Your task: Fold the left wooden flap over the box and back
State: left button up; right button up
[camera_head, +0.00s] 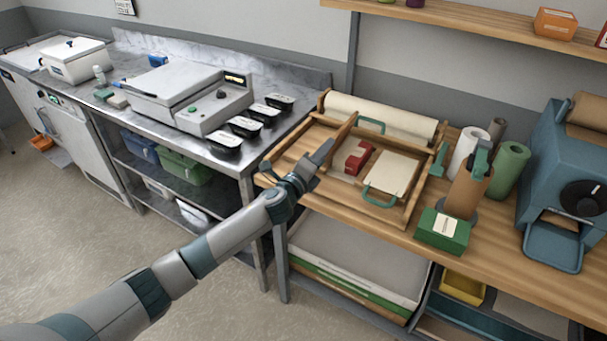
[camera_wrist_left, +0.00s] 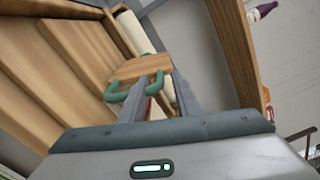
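A shallow wooden box (camera_head: 402,222) sits on the wooden bench, with a red block (camera_head: 358,157) and a cream sheet (camera_head: 393,172) in it. A wooden flap (camera_head: 343,131) stands tilted up at its left side. My left gripper (camera_head: 324,153) is beside this flap and overlaps it in the head view, so contact is unclear. In the left wrist view its fingers (camera_wrist_left: 160,97) are spread apart, with a wooden panel (camera_wrist_left: 140,68) and a green handle (camera_wrist_left: 138,89) just beyond or between them. My right gripper is not in view.
A paper roll (camera_head: 375,115) lies behind the box. A green box (camera_head: 443,231), upright rolls (camera_head: 509,168) and a blue machine (camera_head: 562,170) stand to the right. Black trays (camera_head: 225,143) and a sealer (camera_head: 190,95) stand on the steel counter at left. A shelf (camera_wrist_left: 235,50) hangs above.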

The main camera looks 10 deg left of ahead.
pick_arm(q)
jog(key=b+v, duration=0.3)
jog(key=v, duration=1.4)
jog(key=shift+b, duration=0.3)
jog(key=shift+w+d, duration=0.1)
dwell(0.3)
